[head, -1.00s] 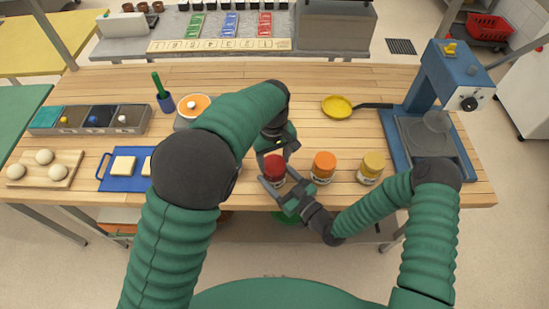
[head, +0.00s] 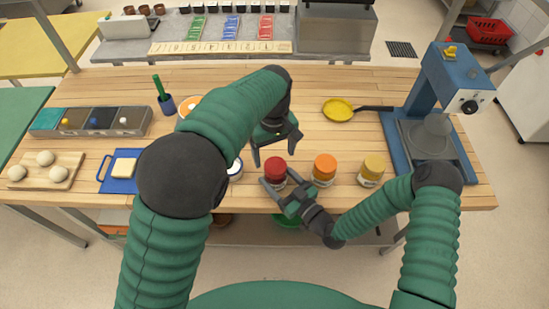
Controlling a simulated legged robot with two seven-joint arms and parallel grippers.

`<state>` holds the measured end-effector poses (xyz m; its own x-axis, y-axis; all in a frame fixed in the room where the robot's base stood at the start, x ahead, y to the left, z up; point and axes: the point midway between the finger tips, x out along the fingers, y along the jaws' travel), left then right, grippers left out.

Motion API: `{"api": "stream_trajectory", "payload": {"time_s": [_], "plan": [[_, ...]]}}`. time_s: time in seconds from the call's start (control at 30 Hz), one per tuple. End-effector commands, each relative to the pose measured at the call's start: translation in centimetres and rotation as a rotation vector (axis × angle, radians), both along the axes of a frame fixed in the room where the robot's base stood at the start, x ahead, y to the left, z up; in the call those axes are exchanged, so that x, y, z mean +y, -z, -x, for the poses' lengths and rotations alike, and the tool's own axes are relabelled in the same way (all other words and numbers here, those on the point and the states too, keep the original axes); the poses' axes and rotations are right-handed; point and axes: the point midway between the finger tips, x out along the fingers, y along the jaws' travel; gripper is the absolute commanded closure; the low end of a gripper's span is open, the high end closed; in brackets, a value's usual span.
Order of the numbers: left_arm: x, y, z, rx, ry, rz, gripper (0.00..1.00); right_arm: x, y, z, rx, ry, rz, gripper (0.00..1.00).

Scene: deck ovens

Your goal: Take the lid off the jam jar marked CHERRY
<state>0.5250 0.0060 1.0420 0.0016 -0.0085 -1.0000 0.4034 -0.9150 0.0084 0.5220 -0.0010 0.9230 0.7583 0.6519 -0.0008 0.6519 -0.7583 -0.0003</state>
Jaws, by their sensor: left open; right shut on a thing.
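A jar with a red lid (head: 275,165) stands upright near the table's front edge; the lid sits on top of it. My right gripper (head: 279,184) is shut on this red-lidded jar from the front right, around its body below the lid. My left gripper (head: 276,151) is open and empty, just above and behind the lid, apart from it. A jar with an orange lid (head: 324,163) and a jar with a yellow lid (head: 372,165) stand to the right. The jar labels are too small to read, so I cannot tell which says CHERRY.
A white-and-blue round item (head: 236,170) is partly hidden by my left arm. A yellow pan (head: 338,109) and a blue machine (head: 428,85) stand behind and right. A blue board (head: 117,184) lies left. The table middle behind the jars is clear.

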Motion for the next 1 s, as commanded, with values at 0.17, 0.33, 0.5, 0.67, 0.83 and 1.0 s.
{"api": "stream_trajectory", "payload": {"time_s": [0.17, 0.33, 0.5, 0.67, 0.83, 1.0], "plan": [[-0.1, -0.5, -0.1, -0.001, 0.128, -0.001, 0.23, 0.0, 0.0, 0.0, 0.0, 0.0, 0.0, 1.0], [-0.3, -1.8, -0.2, -0.001, 0.56, -0.004, 0.23, 0.0, 0.0, 0.0, 0.0, 0.001, 0.0, 1.0], [-0.4, -3.0, -0.2, -0.001, 0.984, -0.007, 0.23, 0.0, 0.0, 0.0, 0.0, 0.001, 0.0, 1.0], [-0.4, -3.4, -0.2, 0.002, 1.18, -0.007, 0.23, 0.0, 0.0, 0.0, 0.0, 0.001, 0.0, 1.0], [-0.4, -1.6, -0.1, 0.005, 1.204, -0.006, 0.23, 0.0, 0.0, 0.0, 0.0, 0.001, 0.0, 1.0], [-0.3, 1.8, -0.1, 0.006, 1.203, -0.007, 0.23, 0.0, 0.0, 0.0, 0.0, 0.0, 0.0, 1.0]]}}
